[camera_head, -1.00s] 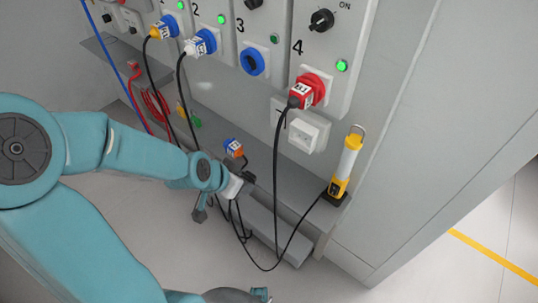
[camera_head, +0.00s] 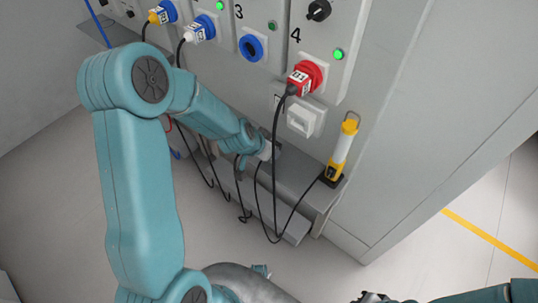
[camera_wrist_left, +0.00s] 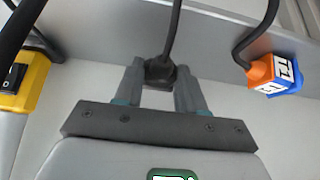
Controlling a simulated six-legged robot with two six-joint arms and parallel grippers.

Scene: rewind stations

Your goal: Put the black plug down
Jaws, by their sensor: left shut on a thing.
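The black plug (camera_wrist_left: 158,72) is between the two fingers of my left gripper (camera_wrist_left: 160,82) in the left wrist view, with a black cable rising from it. The left gripper is shut on it. In the head view the left gripper (camera_head: 269,150) is at the grey ledge (camera_head: 296,175) below the panels, and the plug is hidden there. I cannot tell whether the plug touches the ledge. My right gripper (camera_head: 372,297) only just shows at the bottom edge; its fingers are unclear.
A yellow and white lamp (camera_head: 341,152) stands at the ledge's right end. An orange and blue plug (camera_wrist_left: 274,74) is right of the gripper. A red plug (camera_head: 300,79) sits in panel 4, above a white socket box (camera_head: 301,118). Black cables (camera_head: 276,190) hang past the ledge.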

